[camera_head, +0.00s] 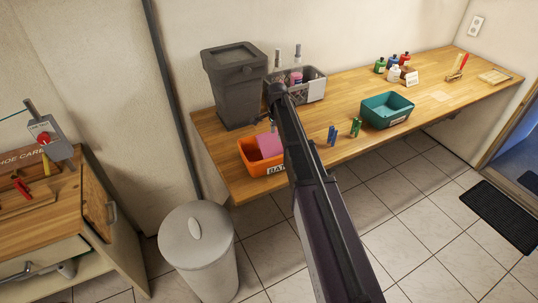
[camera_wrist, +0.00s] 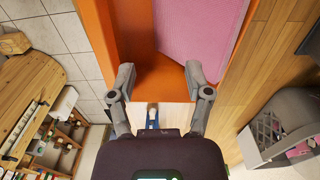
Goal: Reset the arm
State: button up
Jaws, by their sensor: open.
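My gripper (camera_wrist: 160,78) is open in the wrist view, its two grey fingers spread over the near edge of the orange bin (camera_wrist: 103,35). Nothing is gripped between the fingertips. The orange bin (camera_head: 249,158) with the pink block (camera_head: 269,145) stands at the bench's front left, beside the arm.
The wooden bench (camera_head: 300,112) carries a grey lidded bin (camera_head: 235,88), a grey basket (camera_head: 314,84), blue batteries (camera_head: 332,135), green batteries (camera_head: 355,127), a teal bin (camera_head: 388,110) and bottles (camera_head: 393,73). A round trash can (camera_head: 198,250) and a cabinet (camera_head: 115,225) stand left.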

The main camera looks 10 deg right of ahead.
dwell(0.5)
jog(key=s+f+n+b, duration=0.2)
jog(key=s+n, duration=0.5)
jog(key=s, duration=0.7)
jog(key=s+f+n+b, duration=0.2)
jog(key=s+n, duration=0.5)
jog(key=s, duration=0.8)
jog(key=shift+a+f+b, duration=0.3)
jog(key=shift+f+b, duration=0.1)
